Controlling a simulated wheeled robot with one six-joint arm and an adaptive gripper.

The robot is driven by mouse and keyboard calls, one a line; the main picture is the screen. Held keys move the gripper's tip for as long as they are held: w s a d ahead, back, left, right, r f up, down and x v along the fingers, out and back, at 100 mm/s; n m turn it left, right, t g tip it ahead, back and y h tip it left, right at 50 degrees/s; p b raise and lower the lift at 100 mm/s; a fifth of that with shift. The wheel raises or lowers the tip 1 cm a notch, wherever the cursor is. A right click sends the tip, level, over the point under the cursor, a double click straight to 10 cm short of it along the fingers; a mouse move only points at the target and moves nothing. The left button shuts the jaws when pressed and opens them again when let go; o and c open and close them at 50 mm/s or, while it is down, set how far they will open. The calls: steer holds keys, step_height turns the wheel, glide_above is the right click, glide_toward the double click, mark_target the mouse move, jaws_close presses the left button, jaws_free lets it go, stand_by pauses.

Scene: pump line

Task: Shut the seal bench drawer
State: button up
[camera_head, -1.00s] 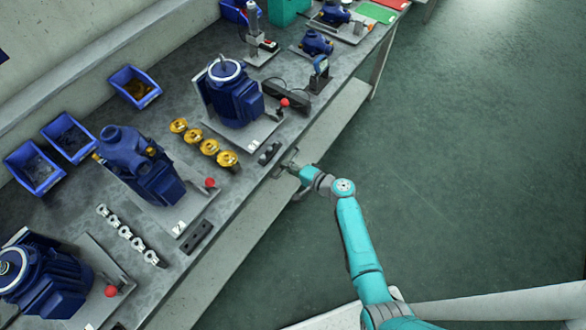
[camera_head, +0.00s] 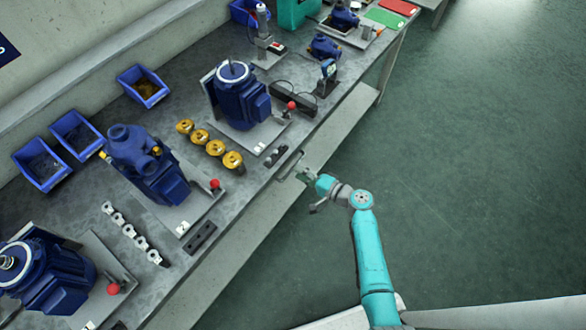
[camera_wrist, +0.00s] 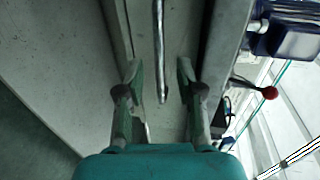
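The bench drawer's front shows in the wrist view as a pale panel (camera_wrist: 180,112) with a slim metal bar handle (camera_wrist: 160,50) on it. In the head view the handle (camera_head: 289,165) is a small loop at the bench's front edge, and the drawer front is mostly hidden under the bench top. No clear gap shows there, but I cannot tell how far in the drawer sits. My gripper (camera_wrist: 161,72) is open and empty, with its fingers on either side of the handle's line in the wrist view. In the head view my gripper (camera_head: 306,175) is just off the bench edge.
The grey bench (camera_head: 262,190) carries blue pumps (camera_head: 148,165), yellow rings (camera_head: 215,147), blue bins (camera_head: 143,85) and red-knobbed levers. A lower shelf (camera_head: 235,250) runs under its front. The green floor (camera_head: 460,170) to the right is clear.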

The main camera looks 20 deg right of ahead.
steer(key=v, duration=0.7)
steer(key=shift+s, duration=0.1)
steer(key=s+a+f+g+h, duration=0.1)
steer(key=s+a+f+h, duration=0.15)
steer(key=s, duration=0.35)
steer(key=s+a+f+g+h, duration=0.1)
steer(key=s+a+f, duration=0.15)
steer(key=s, duration=0.35)
steer(key=s+r+n+h, duration=0.1)
steer(key=s+n+h, duration=0.25)
steer(key=s, duration=0.75)
steer(key=s+r+n+t, duration=0.1)
steer(key=s+r, duration=0.3)
steer(key=r, duration=0.5)
steer(key=s+d+r+n+t+h, duration=0.1)
steer(key=s+r+n, duration=0.3)
steer(key=r, duration=0.4)
steer(key=s+d+r+n+t+h, duration=0.1)
steer(key=s+r+n+t, duration=0.1)
steer(key=s+r, duration=0.4)
step_height(320, 180, up, 4)
steer(key=shift+s+f, duration=0.15)
steer(key=shift+s, duration=0.05)
